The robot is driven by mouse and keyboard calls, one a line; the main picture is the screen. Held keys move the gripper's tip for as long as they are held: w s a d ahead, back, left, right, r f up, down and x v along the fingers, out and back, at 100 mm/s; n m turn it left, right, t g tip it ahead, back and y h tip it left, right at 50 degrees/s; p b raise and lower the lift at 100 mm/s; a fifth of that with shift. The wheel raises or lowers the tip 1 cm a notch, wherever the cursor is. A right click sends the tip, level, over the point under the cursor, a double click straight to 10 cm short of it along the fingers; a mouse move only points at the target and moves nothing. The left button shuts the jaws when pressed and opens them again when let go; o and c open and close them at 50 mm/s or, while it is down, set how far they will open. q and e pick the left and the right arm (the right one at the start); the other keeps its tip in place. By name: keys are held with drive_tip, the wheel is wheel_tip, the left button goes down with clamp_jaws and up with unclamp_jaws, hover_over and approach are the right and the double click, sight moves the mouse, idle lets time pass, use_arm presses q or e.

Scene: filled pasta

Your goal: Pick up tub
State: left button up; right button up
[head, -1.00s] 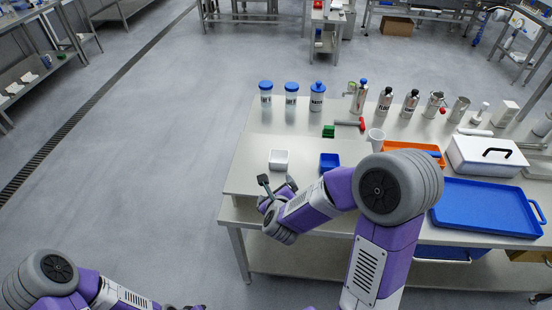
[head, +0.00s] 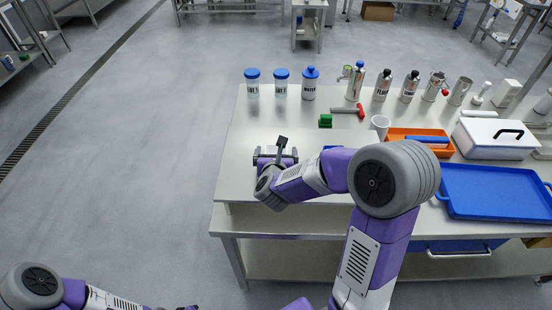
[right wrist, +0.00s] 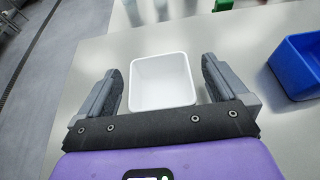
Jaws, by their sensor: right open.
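The white tub (right wrist: 163,82) is a small open box, empty inside, and stands on the grey table. In the right wrist view it sits between the two fingers of my right gripper (right wrist: 160,85), with a gap on each side. In the head view my right gripper (head: 277,158) is over the left front part of the table and hides the tub. The right gripper is open and empty. My left arm shows at the bottom left of the head view, but its gripper's fingers are not visible.
A blue container (right wrist: 298,65) stands to the right of the tub. A green block (head: 325,120) and a red-handled tool (head: 348,110) lie behind. Blue-lidded bottles (head: 281,85) line the back. An orange tray (head: 420,142), white box (head: 496,138) and blue tray (head: 500,194) are at right.

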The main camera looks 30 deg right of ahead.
drive_tip(key=shift+w+d+f, duration=0.25)
drive_tip(key=shift+w+d, duration=0.05)
drive_tip(key=shift+w, duration=0.15)
drive_tip(key=shift+r, duration=0.1)
drive_tip(key=c, duration=1)
